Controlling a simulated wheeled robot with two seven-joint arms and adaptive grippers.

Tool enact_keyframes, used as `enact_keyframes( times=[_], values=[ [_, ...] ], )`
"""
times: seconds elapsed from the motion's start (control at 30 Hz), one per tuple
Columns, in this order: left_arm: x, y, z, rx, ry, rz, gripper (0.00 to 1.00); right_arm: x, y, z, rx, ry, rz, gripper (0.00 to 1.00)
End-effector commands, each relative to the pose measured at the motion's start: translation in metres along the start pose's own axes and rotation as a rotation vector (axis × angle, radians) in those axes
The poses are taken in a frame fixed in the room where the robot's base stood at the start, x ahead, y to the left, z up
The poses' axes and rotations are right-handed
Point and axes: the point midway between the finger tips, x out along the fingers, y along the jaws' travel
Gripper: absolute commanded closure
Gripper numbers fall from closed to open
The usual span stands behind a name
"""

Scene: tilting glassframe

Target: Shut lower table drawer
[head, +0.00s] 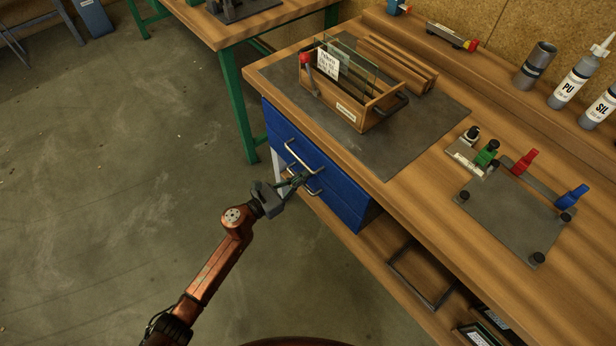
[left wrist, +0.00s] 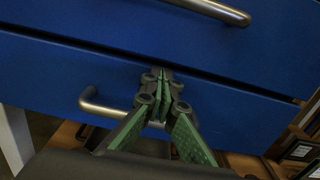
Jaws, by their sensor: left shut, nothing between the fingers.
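The lower table drawer (head: 335,205) has a blue front and sits under a second blue drawer (head: 303,148) in the bench. The lower drawer (left wrist: 215,112) also fills the middle of the left wrist view, with its metal bar handle (left wrist: 98,108) partly hidden behind my fingers. My left gripper (head: 302,178) is shut and empty at the lower drawer front. In the left wrist view its fingertips (left wrist: 165,78) lie over the drawer face near the top edge, above the handle bar; I cannot tell whether they touch. The lower front looks nearly flush with the upper one. My right gripper is out of view.
The upper drawer's handle (head: 300,157) is just above my gripper. A wooden rack (head: 350,95) with glass panes stands on the grey mat (head: 425,125) on the bench. An open lower shelf (head: 380,245) is to the right. The floor (head: 120,170) to the left is clear.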

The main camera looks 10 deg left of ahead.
Motion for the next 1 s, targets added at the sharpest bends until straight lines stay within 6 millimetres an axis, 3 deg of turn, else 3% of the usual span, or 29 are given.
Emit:
enact_keyframes(
  times=[0.27,0.43,0.63,0.8,1.0],
  values=[
    [0.003,-0.001,0.002,0.001,-0.002,-0.001,1.0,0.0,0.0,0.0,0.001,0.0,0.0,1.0],
    [-0.005,-0.001,0.001,0.001,-0.002,-0.003,1.0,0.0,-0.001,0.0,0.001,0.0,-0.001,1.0],
    [-0.039,0.004,0.0,0.0,0.0,-0.004,1.0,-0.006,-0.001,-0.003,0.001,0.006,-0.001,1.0],
    [-0.075,0.001,0.002,0.0,0.0,-0.01,1.0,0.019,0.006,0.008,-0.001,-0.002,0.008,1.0],
    [-0.107,0.0,0.002,0.0,-0.001,-0.015,1.0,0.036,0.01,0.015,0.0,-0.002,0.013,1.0]
  ],
)
